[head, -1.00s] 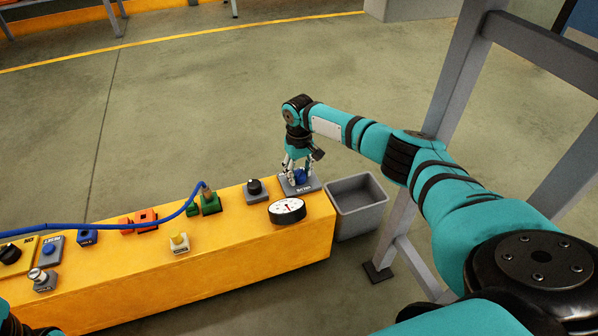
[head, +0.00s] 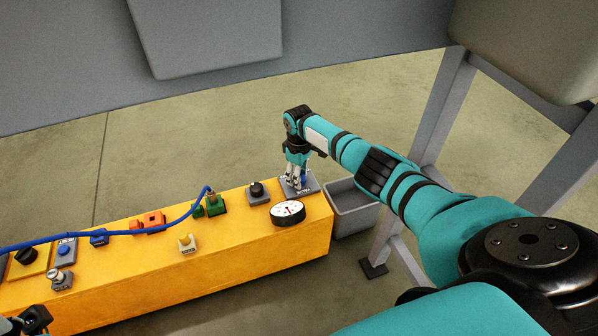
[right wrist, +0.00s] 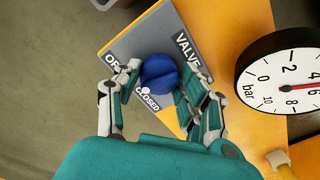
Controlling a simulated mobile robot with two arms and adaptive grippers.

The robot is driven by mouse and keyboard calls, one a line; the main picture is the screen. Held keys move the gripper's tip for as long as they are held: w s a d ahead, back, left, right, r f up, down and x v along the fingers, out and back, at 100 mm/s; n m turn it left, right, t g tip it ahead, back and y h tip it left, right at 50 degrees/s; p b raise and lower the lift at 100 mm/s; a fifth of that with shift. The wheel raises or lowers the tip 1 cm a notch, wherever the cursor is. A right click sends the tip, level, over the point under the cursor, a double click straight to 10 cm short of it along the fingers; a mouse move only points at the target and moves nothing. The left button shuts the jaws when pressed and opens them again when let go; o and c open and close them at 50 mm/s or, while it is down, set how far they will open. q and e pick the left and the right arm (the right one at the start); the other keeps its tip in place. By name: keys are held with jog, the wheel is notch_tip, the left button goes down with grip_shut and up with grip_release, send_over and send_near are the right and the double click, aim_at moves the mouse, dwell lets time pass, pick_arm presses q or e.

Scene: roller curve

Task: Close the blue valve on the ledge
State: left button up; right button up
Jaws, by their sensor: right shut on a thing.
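The blue valve (right wrist: 158,72) is a round knob with a raised grip bar, on a grey plate (right wrist: 128,52) marked VALVE and CLOSED; another label is partly hidden. The plate sits at the right end of the yellow ledge (head: 250,240). My right gripper (right wrist: 160,86) reaches down with its fingers on either side of the knob, shut on it. In the head view the right gripper (head: 297,182) hides much of the valve (head: 304,180). My left gripper (head: 32,320) shows only partly at the lower left corner, and its fingers are unclear.
A white gauge (head: 288,212) and a black knob (head: 257,190) stand near the valve. A blue hose (head: 150,231) runs left from a green fitting (head: 213,206). A grey bin (head: 352,205) is beyond the ledge's right end. Grey panels (head: 210,40) fill the top.

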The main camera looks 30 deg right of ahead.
jog(key=n, duration=0.5)
jog(key=shift+n, duration=0.3)
jog(key=n, duration=0.5)
jog(key=shift+n, duration=0.4)
jog(key=o, duration=1.2)
jog(key=shift+c, duration=0.2)
jog(key=shift+r, duration=0.1)
notch_tip(320, 180, up, 12)
